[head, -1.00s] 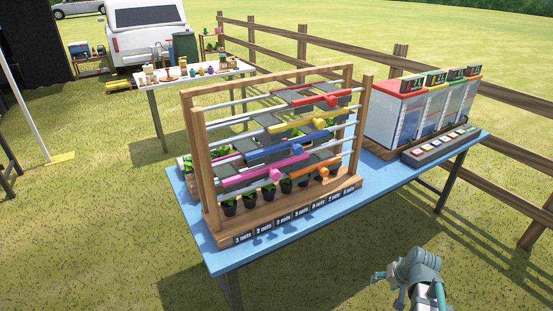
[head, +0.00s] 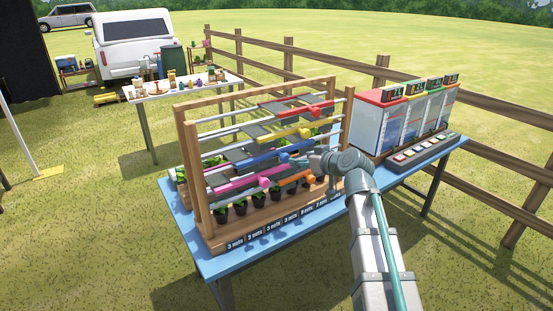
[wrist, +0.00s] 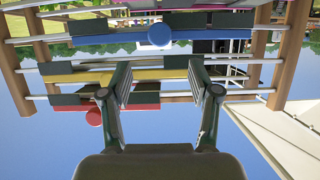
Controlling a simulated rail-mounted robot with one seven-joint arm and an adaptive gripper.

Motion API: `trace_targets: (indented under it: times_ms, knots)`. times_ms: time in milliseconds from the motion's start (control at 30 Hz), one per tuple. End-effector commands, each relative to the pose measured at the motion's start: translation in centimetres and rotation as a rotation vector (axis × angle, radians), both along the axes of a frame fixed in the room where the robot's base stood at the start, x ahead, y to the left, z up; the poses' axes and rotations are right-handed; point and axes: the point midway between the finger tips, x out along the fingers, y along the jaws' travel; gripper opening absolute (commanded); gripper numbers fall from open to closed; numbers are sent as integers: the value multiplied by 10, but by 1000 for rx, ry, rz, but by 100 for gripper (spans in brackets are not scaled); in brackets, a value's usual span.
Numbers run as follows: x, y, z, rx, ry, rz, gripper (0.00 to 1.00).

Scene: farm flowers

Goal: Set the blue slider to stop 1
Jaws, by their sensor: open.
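The blue slider (head: 258,160) is a blue bar with a round knob on a rail of the wooden frame (head: 190,160), between the yellow slider (head: 285,136) above and the pink slider (head: 240,186) below. My gripper (head: 298,159) is in front of the frame's right part, close to the blue knob in the picture. In the wrist view, which looks upside down, the blue slider (wrist: 205,43) is at the top with its knob near the middle. My gripper (wrist: 163,75) is open and empty there; its fingers overlap the yellow slider, with the blue knob beyond the tips.
A red slider (head: 305,112) is on the top rail. Small potted plants stand along the frame's base, above labels reading nuts.

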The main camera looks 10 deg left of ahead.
Motion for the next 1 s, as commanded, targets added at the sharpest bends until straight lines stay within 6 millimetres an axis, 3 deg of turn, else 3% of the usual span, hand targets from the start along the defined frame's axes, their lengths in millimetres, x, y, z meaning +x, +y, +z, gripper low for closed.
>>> trace_targets:
  times_ms: [600, 1000]
  knots:
    - [64, 54, -33, -4, 3, 3, 62]
    - [74, 63, -42, -4, 0, 1, 62]
